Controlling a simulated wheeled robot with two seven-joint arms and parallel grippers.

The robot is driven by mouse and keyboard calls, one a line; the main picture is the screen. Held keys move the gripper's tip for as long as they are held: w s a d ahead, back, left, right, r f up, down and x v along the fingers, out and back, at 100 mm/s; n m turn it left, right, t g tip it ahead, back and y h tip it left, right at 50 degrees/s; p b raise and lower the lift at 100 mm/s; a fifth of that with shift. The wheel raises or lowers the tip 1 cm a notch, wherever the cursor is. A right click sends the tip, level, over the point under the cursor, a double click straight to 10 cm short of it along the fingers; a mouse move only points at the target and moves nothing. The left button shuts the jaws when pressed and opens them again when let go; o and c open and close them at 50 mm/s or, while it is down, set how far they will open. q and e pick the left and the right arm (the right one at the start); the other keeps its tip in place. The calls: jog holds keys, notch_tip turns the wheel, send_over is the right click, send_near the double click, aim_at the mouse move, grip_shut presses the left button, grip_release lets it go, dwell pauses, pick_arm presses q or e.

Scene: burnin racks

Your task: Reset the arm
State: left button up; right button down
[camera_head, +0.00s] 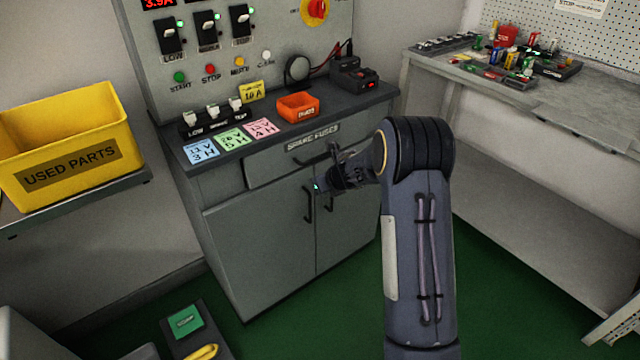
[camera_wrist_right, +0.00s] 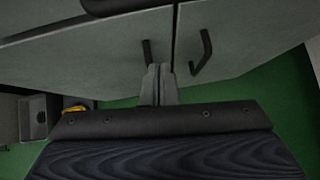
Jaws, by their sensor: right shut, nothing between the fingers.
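My right arm (camera_head: 420,230) reaches up from the bottom of the head view and bends left at its wrist. My right gripper (camera_head: 337,155) is in front of the grey cabinet (camera_head: 260,235), near the drawer marked "SPARE FUSES" (camera_head: 300,150). In the right wrist view its fingers (camera_wrist_right: 160,85) are together and empty, overlapping the cabinet doors and their dark handles (camera_wrist_right: 201,53) in the picture. I cannot tell whether it touches the cabinet. My left gripper is in neither view.
A yellow "USED PARTS" bin (camera_head: 65,140) stands on the left bench. The cabinet top holds coloured cards (camera_head: 231,138), an orange tray (camera_head: 298,107) and switches, below an upright panel (camera_head: 240,50). A cluttered workbench (camera_head: 550,90) is at right. Green floor (camera_head: 340,310) is open around my arm.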

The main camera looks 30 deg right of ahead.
jog(key=p+v, duration=0.1)
jog(key=v, duration=0.7)
jog(key=shift+d, duration=0.15)
jog(key=s+d+r+m+t+h, duration=0.1)
jog(key=s+r+m+h, duration=0.2)
jog(key=s+r+m, duration=1.25)
jog(key=s+a+f+m+g+y+p, duration=0.1)
jog(key=s+a+f+m+g+y, duration=0.15)
jog(key=s+a+m, duration=0.8)
jog(key=s+a+f+m+g+y, duration=0.2)
jog(key=s+a+f+m+y, duration=0.15)
jog(key=s+a+m, duration=0.7)
notch_tip(320, 180, up, 13)
jog(key=w+d+m+p, duration=0.1)
jog(key=d+p, duration=0.1)
jog(key=p, duration=1.1)
jog(key=shift+w+r+m, duration=0.2)
jog(key=shift+w+m, duration=0.1)
jog(key=shift+m, duration=0.05)
